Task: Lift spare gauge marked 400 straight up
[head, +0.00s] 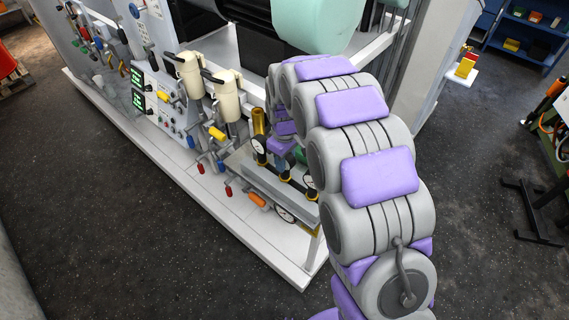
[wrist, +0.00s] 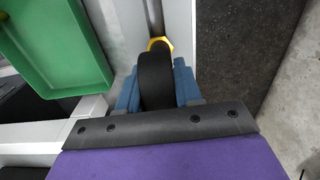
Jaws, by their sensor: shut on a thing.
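In the wrist view, my gripper (wrist: 157,88) has its blue fingers shut on either side of a black round gauge (wrist: 155,75), seen edge-on. A yellow hex nut (wrist: 159,44) and a metal stem (wrist: 153,14) extend beyond it. In the head view, my gripper (head: 285,163) points down among several round gauges at the bench's right end, partly hidden by my arm. One gauge (head: 261,150) stands to its left and another (head: 311,183) to its right. No number is readable, so I cannot tell the 400 mark or whether the held gauge touches its support.
A green tray (wrist: 65,45) lies close left of my gripper in the wrist view. A grey shelf (head: 268,183) and a low gauge (head: 285,214) are near it in the head view. Dark floor (head: 150,230) lies open in front.

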